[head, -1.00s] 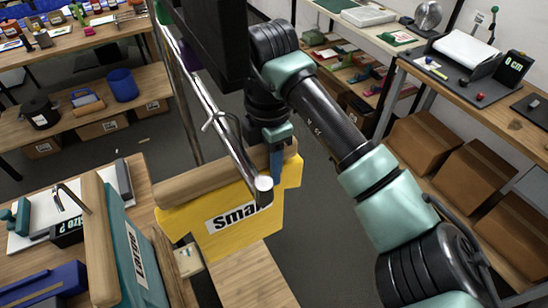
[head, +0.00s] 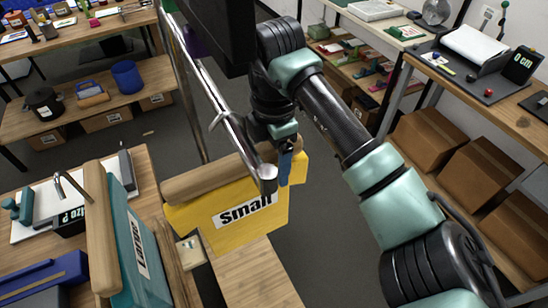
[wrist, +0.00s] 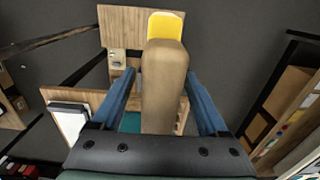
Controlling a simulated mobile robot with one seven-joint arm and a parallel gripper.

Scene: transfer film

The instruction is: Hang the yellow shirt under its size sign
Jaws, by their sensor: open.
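The yellow shirt (head: 230,222), labelled "Small", has a wooden hanger (head: 205,183) along its top edge. It is upright beside the front end of a metal rail (head: 222,110); whether its hook rests on the rail I cannot tell. My gripper (head: 284,160) is at the shirt's right end, partly hidden by the arm and rail. In the wrist view, my gripper (wrist: 160,78) is open, with a blue finger on each side of the wooden hanger (wrist: 164,90). A bit of the yellow shirt (wrist: 165,27) shows beyond. I cannot make out a size sign; a dark panel (head: 212,35) stands above the rail.
A teal shirt (head: 137,250) labelled "Large", with a wooden hanger, stands on the wooden table (head: 180,272) at left. A blue box (head: 45,280) lies near it. Shelves with cardboard boxes (head: 430,138) line the right. Grey floor lies open behind the shirt.

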